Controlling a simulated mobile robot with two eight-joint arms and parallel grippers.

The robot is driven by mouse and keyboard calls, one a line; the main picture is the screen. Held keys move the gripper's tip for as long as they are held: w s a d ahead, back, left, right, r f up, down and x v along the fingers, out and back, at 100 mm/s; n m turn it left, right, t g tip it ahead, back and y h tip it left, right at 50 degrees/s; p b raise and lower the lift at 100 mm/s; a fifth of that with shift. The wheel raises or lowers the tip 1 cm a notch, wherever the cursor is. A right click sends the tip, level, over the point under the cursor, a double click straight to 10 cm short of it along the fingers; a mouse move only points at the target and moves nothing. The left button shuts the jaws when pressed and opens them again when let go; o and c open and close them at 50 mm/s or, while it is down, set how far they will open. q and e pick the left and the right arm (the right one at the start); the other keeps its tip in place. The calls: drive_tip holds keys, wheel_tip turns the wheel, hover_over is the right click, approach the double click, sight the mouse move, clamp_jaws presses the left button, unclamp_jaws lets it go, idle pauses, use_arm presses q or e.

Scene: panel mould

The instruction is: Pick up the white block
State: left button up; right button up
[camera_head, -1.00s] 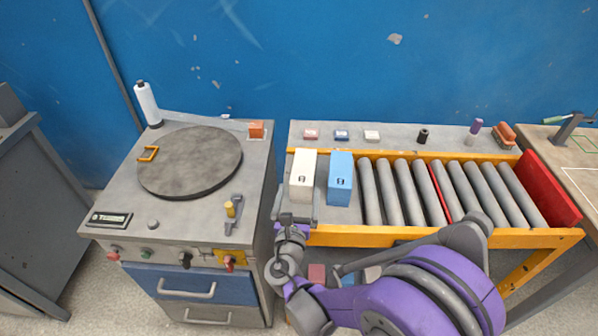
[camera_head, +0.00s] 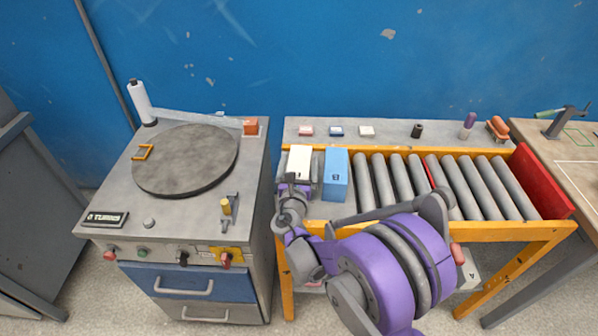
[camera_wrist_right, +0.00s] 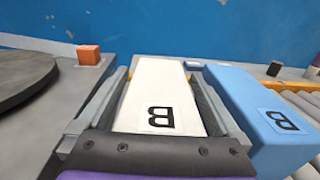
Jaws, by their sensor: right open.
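The white block (camera_head: 300,161) stands at the left end of the roller conveyor in the head view, with the blue block (camera_head: 336,175) just to its right. In the right wrist view the white block (camera_wrist_right: 158,95) shows a dark letter B and lies between the two jaws of my right gripper (camera_wrist_right: 160,105). The jaws are open, one along each side of it; I cannot tell whether they touch it. In the head view my right gripper (camera_head: 299,174) reaches in from the front and hides the block's lower part. My left gripper is not in view.
The blue block (camera_wrist_right: 262,115) is close beside the right jaw. A turntable (camera_head: 186,160) on a grey cabinet stands at the left. Small blocks and a black cylinder (camera_head: 417,131) sit on the shelf behind the rollers. A red end plate (camera_head: 541,181) closes the conveyor's right end.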

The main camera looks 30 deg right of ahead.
drive_tip(key=shift+s, duration=0.1)
clamp_jaws()
idle(0.3)
drive_tip(key=shift+r, duration=0.1)
